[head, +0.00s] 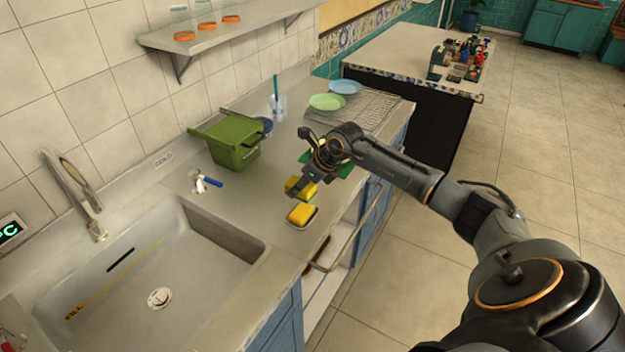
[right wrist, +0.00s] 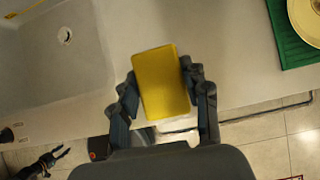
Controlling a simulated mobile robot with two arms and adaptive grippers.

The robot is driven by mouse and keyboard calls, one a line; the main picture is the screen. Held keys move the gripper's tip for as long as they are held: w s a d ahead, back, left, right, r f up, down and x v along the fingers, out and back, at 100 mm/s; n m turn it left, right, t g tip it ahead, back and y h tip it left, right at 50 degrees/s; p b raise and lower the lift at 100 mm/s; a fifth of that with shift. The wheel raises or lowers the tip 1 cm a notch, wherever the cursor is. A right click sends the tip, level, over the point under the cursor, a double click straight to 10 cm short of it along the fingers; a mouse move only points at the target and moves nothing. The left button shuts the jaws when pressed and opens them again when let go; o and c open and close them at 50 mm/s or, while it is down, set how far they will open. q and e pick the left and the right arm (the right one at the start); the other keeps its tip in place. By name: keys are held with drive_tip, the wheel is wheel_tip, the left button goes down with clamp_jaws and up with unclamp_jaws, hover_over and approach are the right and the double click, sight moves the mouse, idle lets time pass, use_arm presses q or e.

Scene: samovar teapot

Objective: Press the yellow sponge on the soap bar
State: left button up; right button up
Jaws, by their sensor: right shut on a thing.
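My right gripper (head: 303,192) is shut on a yellow sponge (head: 296,185). In the right wrist view the sponge (right wrist: 162,82) sits between the two fingers. A yellow soap bar (head: 301,214) lies in a small white dish (head: 310,222) near the counter's front edge. In the head view the held sponge shows just behind the soap bar; I cannot tell how high above the counter it is. The soap bar is not clear in the right wrist view. A dark shape (right wrist: 43,163) low in the right wrist view looks like my left gripper; its jaws are unclear.
A sink (head: 160,270) is on the left. A green bin (head: 233,142) and a blue-handled item (head: 212,181) stand behind. A green tray (right wrist: 285,38) is beside my right gripper, partly behind my arm in the head view. Counter between sink and dish is clear.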

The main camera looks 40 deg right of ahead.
sight(297, 208)
drive_tip(key=shift+w+d+f+b, duration=0.1)
drive_tip(key=shift+d+f+b, duration=0.1)
drive_tip(key=shift+f+b, duration=0.55)
wheel_tip(297, 208, down, 3)
drive_tip(key=shift+a+r+b, duration=0.1)
drive_tip(key=shift+b, duration=0.4)
drive_tip(key=shift+f+b, duration=0.4)
drive_tip(key=shift+f, duration=0.6)
use_arm(q)
drive_tip(key=f, duration=0.1)
drive_tip(key=d+f, duration=0.1)
drive_tip(key=w+d+f, duration=0.1)
drive_tip(key=shift+f, duration=0.2)
drive_tip(key=shift+s, duration=0.1)
drive_tip(key=shift+d+f, duration=0.1)
drive_tip(key=shift+f+b, duration=0.35)
drive_tip(key=shift+b, duration=0.25)
use_arm(e)
drive_tip(key=shift+f, duration=0.5)
use_arm(q)
drive_tip(key=shift+f, duration=0.15)
use_arm(e)
drive_tip(key=shift+f, duration=0.15)
